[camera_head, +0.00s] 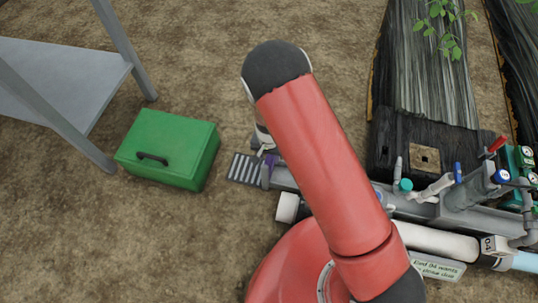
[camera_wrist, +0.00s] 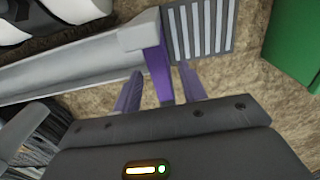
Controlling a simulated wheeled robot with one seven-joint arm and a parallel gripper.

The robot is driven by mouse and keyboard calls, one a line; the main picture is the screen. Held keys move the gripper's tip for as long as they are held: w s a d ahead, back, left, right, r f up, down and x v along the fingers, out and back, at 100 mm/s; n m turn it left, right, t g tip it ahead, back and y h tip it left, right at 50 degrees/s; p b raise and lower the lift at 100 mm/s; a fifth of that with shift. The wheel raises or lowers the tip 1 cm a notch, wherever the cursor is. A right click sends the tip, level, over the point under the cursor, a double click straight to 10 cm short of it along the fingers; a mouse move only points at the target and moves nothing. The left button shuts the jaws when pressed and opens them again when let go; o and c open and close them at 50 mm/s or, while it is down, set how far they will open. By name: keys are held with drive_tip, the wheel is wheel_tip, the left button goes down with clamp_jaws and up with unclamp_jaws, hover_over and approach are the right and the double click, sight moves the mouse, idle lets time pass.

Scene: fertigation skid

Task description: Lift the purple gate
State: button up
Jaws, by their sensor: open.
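The purple gate (camera_wrist: 157,62) stands at the end of a grey channel (camera_wrist: 80,68), beside a slotted grate (camera_wrist: 201,28), in the wrist view. In the head view a small part of the purple gate (camera_head: 271,160) shows beside my arm. My gripper (camera_wrist: 160,70) is open, with one finger on each side of the gate. The gate appears between the fingers, and I cannot tell whether either finger touches it. In the head view my arm hides most of the gripper and part of the channel.
A green box with a black handle (camera_head: 165,147) lies on the soil left of the grate. A grey metal table (camera_head: 60,80) stands at the upper left. Pipes and valves (camera_head: 450,195) crowd the right side. Bare soil lies between the box and the channel.

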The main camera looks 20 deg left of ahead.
clamp_jaws()
idle(0.3)
wheel_tip(320, 180, up, 6)
drive_tip(key=p, duration=0.3)
drive_tip(key=shift+f+p, duration=0.1)
drive_tip(key=shift+p, duration=0.2)
drive_tip(key=shift+f, duration=0.1)
unclamp_jaws()
